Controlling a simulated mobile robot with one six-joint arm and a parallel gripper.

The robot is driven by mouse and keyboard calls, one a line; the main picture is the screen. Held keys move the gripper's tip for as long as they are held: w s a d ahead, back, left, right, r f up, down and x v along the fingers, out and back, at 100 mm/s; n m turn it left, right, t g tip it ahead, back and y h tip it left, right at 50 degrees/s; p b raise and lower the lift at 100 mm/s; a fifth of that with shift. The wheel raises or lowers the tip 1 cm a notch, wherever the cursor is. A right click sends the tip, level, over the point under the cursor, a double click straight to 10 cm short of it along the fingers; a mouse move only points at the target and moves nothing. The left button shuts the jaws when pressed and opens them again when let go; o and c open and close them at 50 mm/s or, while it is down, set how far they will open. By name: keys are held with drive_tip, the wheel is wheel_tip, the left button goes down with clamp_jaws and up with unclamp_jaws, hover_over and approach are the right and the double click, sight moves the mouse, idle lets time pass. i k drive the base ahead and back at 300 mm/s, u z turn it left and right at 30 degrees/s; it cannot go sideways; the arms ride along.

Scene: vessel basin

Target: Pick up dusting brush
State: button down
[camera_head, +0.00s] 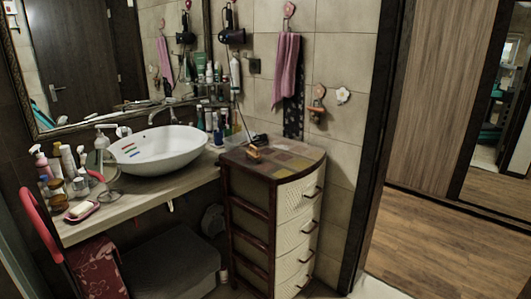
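A small tan and dark object (254,153), which looks like the dusting brush, rests on the tiled top of the drawer cabinet (294,158), near its back left corner. It is too small to make out its handle and bristles clearly. A thin dark stick stands up beside or behind it; I cannot tell whether it belongs to the brush. My gripper is not in view.
A counter (135,204) with a white basin (160,148), bottles and a soap dish (82,211) runs left of the cabinet. A red chair (40,207) stands at the left edge. Wooden floor (430,240) lies open beyond the doorway at right.

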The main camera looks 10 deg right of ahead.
sight(254, 156)
drive_tip(key=z, duration=2.5)
drive_tip(key=k, duration=0.1)
drive_tip(key=u, duration=3.75)
drive_tip(key=i, duration=1.3)
drive_tip(key=z, duration=0.4)
